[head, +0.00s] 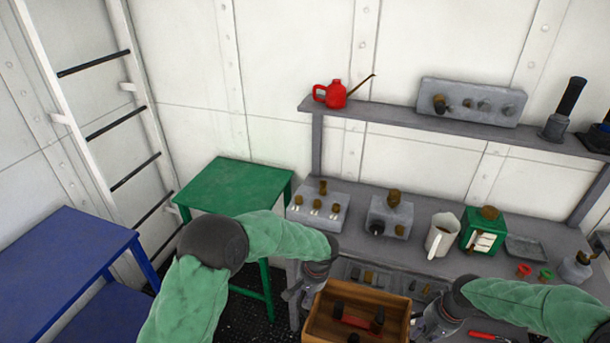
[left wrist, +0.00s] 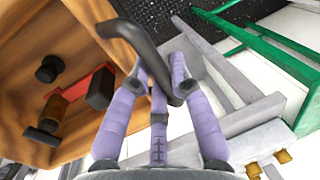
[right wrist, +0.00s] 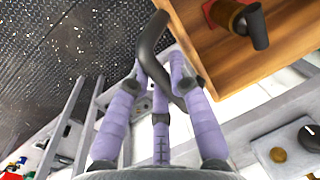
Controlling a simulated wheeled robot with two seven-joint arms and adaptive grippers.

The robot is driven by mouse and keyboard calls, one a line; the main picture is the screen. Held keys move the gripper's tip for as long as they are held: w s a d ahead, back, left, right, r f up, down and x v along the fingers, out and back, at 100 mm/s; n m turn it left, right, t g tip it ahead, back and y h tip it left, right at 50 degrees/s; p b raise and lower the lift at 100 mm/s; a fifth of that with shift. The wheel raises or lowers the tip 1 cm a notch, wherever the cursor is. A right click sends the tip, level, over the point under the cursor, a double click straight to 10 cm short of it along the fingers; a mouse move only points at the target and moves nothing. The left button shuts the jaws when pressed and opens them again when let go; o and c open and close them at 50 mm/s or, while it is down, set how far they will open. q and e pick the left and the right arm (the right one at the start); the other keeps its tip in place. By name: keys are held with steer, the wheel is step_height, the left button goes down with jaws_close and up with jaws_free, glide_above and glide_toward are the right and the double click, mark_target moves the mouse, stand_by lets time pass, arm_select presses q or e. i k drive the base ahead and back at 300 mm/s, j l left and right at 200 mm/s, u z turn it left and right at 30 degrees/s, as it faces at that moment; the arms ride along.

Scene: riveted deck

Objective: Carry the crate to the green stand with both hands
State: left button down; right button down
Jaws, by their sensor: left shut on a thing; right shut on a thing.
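The wooden crate (head: 318,318) is at the bottom middle of the head view, in front of the grey workbench. It holds a red piece and dark and brown knobbed parts. My left gripper (head: 303,293) is at its left side; in the left wrist view its fingers (left wrist: 165,85) are shut around a dark curved handle (left wrist: 130,35). My right gripper (head: 425,325) is at the right side; in the right wrist view its fingers (right wrist: 160,85) are shut around the other dark handle (right wrist: 150,38). The green stand (head: 235,183) is left of the workbench, its top bare.
A blue table (head: 60,255) stands at the left, near a white ladder (head: 100,110). The grey workbench (head: 420,255) carries a white jug (head: 441,236), a green box (head: 483,232) and grey control boxes. A shelf above holds a red oil can (head: 335,94).

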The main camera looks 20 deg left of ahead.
mark_target(235, 185)
steer(key=j, duration=1.35)
steer(key=k+j, duration=0.15)
steer(key=j, duration=1.2)
